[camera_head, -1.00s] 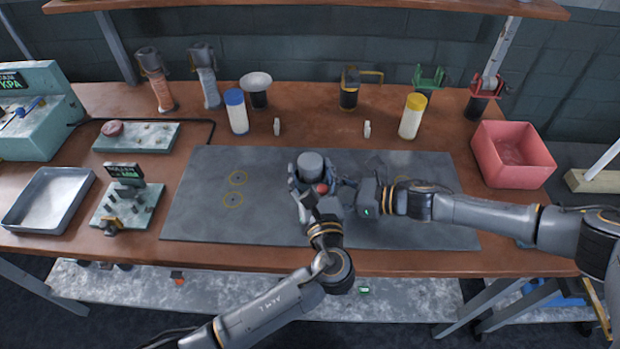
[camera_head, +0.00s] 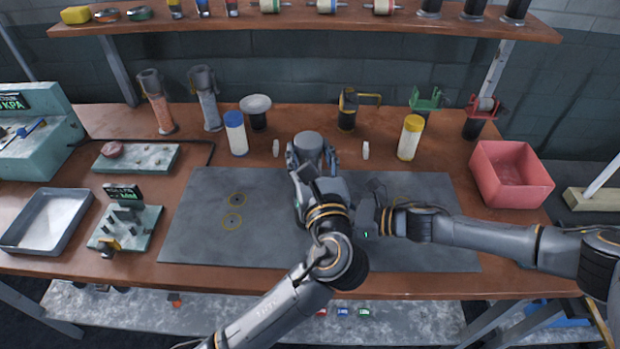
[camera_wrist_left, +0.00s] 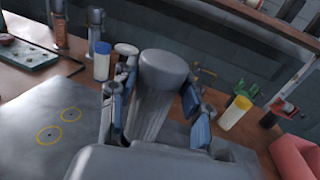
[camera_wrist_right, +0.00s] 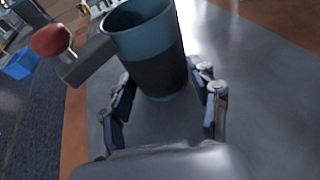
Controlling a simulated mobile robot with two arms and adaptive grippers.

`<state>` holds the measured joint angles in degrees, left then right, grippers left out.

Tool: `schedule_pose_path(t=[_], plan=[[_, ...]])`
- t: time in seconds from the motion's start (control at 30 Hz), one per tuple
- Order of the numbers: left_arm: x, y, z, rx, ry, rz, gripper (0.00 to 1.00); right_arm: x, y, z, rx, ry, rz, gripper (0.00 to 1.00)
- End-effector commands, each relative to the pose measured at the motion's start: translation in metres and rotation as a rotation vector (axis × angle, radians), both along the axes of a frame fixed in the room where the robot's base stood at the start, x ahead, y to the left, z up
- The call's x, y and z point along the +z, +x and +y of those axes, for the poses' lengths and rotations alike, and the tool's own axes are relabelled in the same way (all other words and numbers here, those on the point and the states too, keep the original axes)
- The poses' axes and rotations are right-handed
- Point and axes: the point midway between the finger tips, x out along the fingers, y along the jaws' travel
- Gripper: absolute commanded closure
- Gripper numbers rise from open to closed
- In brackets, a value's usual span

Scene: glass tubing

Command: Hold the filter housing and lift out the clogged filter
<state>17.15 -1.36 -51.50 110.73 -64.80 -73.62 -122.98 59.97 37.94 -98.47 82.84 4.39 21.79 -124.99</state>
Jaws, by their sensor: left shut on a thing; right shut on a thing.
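The clogged filter (camera_head: 308,145) is a grey cylinder with a rounded cap. My left gripper (camera_head: 311,160) is shut on it, and the left wrist view shows the filter (camera_wrist_left: 158,90) between the fingers (camera_wrist_left: 157,98). The filter housing (camera_wrist_right: 150,55) is a blue-grey cup with a dark band and a side arm ending in a red knob (camera_wrist_right: 50,40). Its mouth is open and no filter shows in it. My right gripper (camera_wrist_right: 167,95) is shut on the housing. In the head view my left arm hides the housing and much of my right gripper.
The grey mat (camera_head: 220,240) is mostly clear on its left, with yellow ring marks. Blue-capped (camera_head: 236,135) and yellow-capped (camera_head: 410,138) canisters stand behind it. A red bin (camera_head: 510,175) is at right, a metal tray (camera_head: 45,225) at left. A shelf (camera_head: 330,22) hangs above.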

Motion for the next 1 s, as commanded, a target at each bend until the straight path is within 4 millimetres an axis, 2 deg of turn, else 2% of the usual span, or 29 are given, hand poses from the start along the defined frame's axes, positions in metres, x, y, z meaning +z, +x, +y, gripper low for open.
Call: schedule_pose_path(t=[0.03,0.1,0.3,0.43,0.7,0.73,0.83,1.0], plan=[[0.015,0.000,0.000,0.000,-0.006,-0.005,0.91,-0.001,0.000,-0.001,-0.001,-0.002,0.001,0.57],[0.031,0.000,0.000,-0.001,-0.006,-0.006,0.91,-0.001,0.000,-0.001,-0.001,-0.002,0.001,0.57],[0.058,0.000,0.000,0.000,-0.002,-0.004,0.91,-0.001,0.000,-0.001,-0.001,-0.002,0.001,0.57],[0.065,0.000,0.000,0.000,-0.001,-0.001,0.91,-0.001,0.000,-0.001,-0.001,-0.003,0.002,0.57],[0.066,0.000,0.000,0.000,0.000,0.000,0.91,-0.001,0.000,-0.001,-0.001,-0.003,0.002,0.57],[0.066,0.000,0.000,0.000,0.000,-0.001,0.91,-0.001,0.000,-0.001,-0.002,-0.003,0.001,0.33],[0.066,0.000,0.000,0.000,0.000,-0.001,0.91,-0.001,0.000,-0.001,-0.001,-0.002,0.001,0.13],[0.066,0.000,0.000,0.000,0.000,-0.001,0.91,-0.001,0.000,0.000,-0.001,-0.001,0.000,0.13]])
